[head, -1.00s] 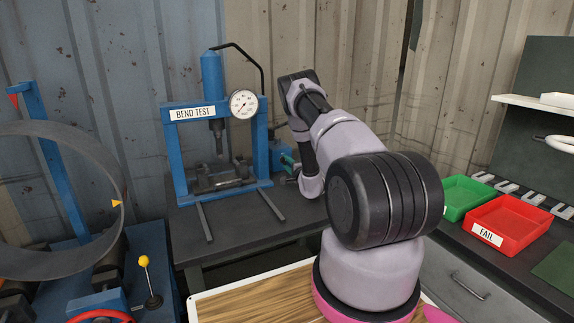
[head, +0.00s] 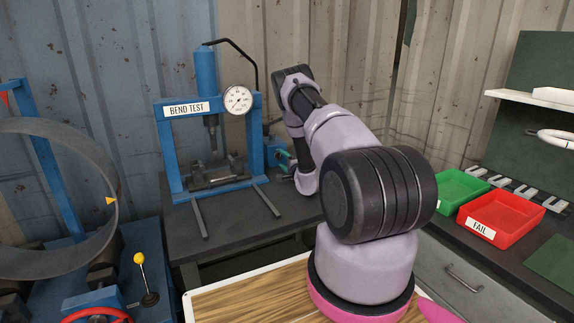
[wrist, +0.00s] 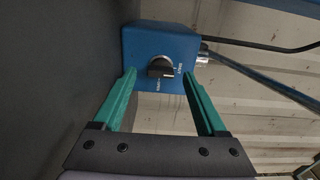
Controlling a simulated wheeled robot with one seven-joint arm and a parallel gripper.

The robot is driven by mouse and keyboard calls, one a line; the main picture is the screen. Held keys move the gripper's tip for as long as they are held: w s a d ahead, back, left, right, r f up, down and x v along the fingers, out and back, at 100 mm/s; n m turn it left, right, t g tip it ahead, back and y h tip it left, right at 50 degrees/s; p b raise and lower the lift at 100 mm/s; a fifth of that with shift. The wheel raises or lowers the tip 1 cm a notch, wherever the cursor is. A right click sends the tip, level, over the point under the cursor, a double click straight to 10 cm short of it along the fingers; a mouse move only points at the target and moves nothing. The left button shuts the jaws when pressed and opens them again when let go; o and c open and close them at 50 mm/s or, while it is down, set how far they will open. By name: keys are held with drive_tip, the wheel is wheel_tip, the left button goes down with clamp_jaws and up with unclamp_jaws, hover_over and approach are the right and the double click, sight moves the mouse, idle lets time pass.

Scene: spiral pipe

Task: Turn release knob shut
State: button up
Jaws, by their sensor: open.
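In the wrist view the release knob (wrist: 160,68) is a dark bar-shaped grip on a round silver base. It sits on the front face of a blue box (wrist: 148,37) with small white lettering beside it. My gripper (wrist: 161,78) is open, with its two green fingers on either side of the knob in the picture. No contact shows between the fingers and the knob. In the head view the blue box (head: 277,153) stands right of the bend test press (head: 208,105), and my gripper (head: 285,166) is partly hidden by my arm. The knob cannot be made out there.
The press has a dial gauge (head: 238,100) and stands on a dark bench (head: 235,220) against a corrugated wall. A hose and a metal rod (wrist: 260,75) run right from the blue box. A green tray (head: 462,190) and a red tray (head: 500,218) stand at right.

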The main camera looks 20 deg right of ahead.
drive_tip(key=s, duration=1)
drive_tip(key=shift+d, duration=0.15)
